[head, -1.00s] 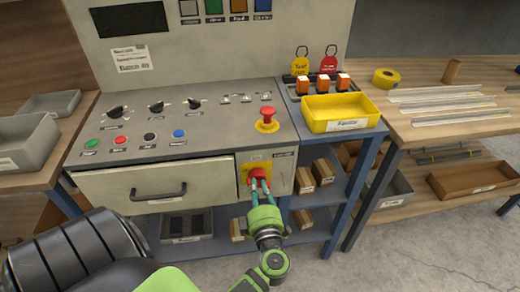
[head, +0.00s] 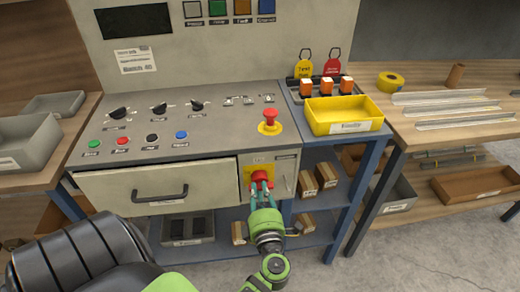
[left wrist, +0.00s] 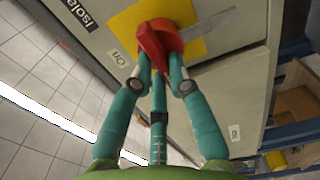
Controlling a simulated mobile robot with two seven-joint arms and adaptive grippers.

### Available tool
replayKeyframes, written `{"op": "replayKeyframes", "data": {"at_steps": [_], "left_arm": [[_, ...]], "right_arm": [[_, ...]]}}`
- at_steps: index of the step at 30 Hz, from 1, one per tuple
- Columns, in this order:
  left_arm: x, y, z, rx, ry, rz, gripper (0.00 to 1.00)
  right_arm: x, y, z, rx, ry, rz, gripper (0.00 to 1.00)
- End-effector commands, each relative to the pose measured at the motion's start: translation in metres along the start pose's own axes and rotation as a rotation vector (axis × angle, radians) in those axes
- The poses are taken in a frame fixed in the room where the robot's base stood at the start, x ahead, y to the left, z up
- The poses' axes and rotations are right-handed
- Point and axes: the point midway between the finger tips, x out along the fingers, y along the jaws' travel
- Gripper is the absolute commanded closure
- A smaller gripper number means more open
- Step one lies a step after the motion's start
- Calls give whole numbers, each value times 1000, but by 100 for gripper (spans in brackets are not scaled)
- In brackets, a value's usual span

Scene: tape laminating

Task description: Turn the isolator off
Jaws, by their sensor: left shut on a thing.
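The isolator's red handle (head: 261,178) sits on a yellow plate (head: 250,170) on the front of the console, right of the drawer. My left gripper (head: 262,189) is shut on this handle from below. In the left wrist view the teal fingers (left wrist: 160,74) grip the lower part of the red handle (left wrist: 157,40). An "On" label (left wrist: 120,57) lies left of the handle, and a small label (left wrist: 235,132) lies lower right. The fingers hide part of the handle. My right gripper is not in view.
A red mushroom button (head: 270,118) stands on the console top above the isolator. A drawer with a black handle (head: 160,195) is to the left. A yellow bin (head: 344,114) and a blue shelf frame (head: 372,165) are to the right.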

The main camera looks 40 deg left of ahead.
Motion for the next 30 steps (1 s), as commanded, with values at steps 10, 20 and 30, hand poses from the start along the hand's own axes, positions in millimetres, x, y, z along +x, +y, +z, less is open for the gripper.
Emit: {"op": "replayKeyframes", "data": {"at_steps": [10, 20, 30], "left_arm": [[0, -1, 0, -4, 0, -3, 57], [0, 0, 0, -2, 1, -1, 57], [0, 2, 1, 155, -2, 1, 57]], "right_arm": [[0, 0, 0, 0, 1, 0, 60], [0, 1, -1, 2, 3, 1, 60], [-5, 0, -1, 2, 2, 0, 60]]}}
